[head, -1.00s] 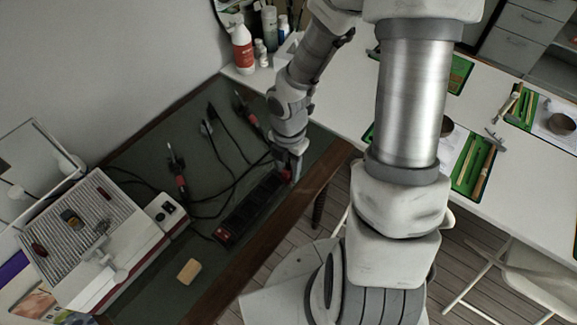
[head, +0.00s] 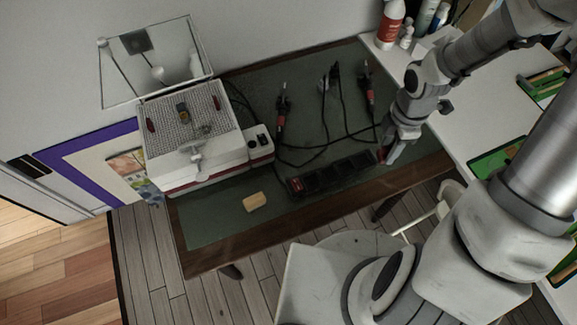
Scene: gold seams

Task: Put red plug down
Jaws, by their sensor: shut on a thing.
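My gripper (head: 385,159) points down at the right end of a black power strip (head: 335,174) on the green-topped workbench. It is shut on the red plug (head: 380,155), of which only a small red patch shows beside the fingers. The fingers hide the rest. I cannot tell whether the plug touches the strip or the bench top. A red switch shows at the strip's left end.
Two soldering irons (head: 281,108) (head: 367,88) and black cables lie behind the strip. A white machine with a ribbed top (head: 195,135) stands at left. A tan block (head: 255,201) lies near the front edge. Bottles (head: 390,24) stand at the back right.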

